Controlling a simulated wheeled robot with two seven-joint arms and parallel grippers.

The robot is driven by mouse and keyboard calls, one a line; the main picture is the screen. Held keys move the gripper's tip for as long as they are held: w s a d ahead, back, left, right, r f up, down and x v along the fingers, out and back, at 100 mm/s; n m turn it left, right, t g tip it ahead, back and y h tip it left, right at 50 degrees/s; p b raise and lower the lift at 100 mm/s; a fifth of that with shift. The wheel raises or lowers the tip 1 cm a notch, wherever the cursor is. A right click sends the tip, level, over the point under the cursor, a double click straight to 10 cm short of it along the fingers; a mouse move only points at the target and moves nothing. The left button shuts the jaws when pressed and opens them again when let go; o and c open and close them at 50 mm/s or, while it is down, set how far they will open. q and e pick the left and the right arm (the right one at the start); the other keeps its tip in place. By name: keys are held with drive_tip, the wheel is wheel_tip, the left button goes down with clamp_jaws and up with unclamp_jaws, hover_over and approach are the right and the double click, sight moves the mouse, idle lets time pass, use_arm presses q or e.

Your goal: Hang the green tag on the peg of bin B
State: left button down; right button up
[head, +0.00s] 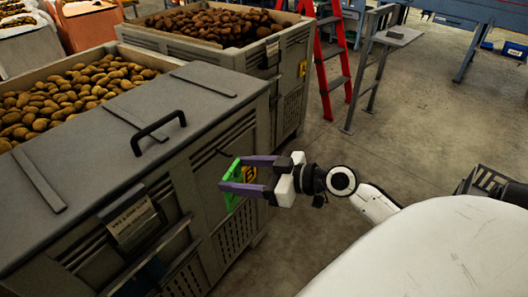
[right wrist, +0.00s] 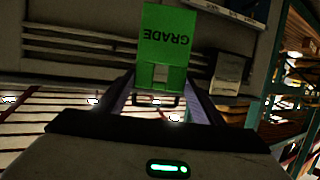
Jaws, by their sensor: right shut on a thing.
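The green tag (head: 232,201) is held between the purple fingers of my right gripper (head: 231,173), in front of the near bin's side wall. In the right wrist view the tag (right wrist: 164,50) stands beyond the fingers, with "GRADE" upside down on it. The near bin (head: 197,195) carries a yellow plate (head: 250,174), partly hidden by the gripper; its letter is hard to read. A thin dark piece (head: 224,152) just above the tag may be the peg. I cannot tell whether the tag touches the wall. My left gripper is out of view.
The near bin has a grey lid with a black handle (head: 158,132), potatoes (head: 80,87) behind it, and a label plate (head: 131,222). A second potato bin (head: 290,75) stands behind. A red ladder (head: 331,60) and a metal stand (head: 398,36) are beyond.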

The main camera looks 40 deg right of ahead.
sight(232, 156)
drive_tip(key=d+f+m+t+h, duration=0.1)
drive_tip(key=d+f+m+h, duration=0.2)
drive_tip(key=d, duration=0.4)
drive_tip(key=shift+w+d+r+x, duration=0.1)
drive_tip(key=shift+r+x, duration=0.15)
drive_tip(key=shift+x, duration=1.55)
drive_tip(key=shift+w+d+r+x, duration=0.15)
drive_tip(key=shift+r+x, duration=0.1)
drive_tip(key=shift+x, duration=1.55)
drive_tip(key=shift+w+d+r+x, duration=0.1)
drive_tip(key=shift+r+x, duration=0.1)
drive_tip(key=shift+x, duration=1.55)
drive_tip(key=o, duration=1.4)
drive_tip(key=shift+s, duration=0.1)
drive_tip(key=shift+s, duration=0.1)
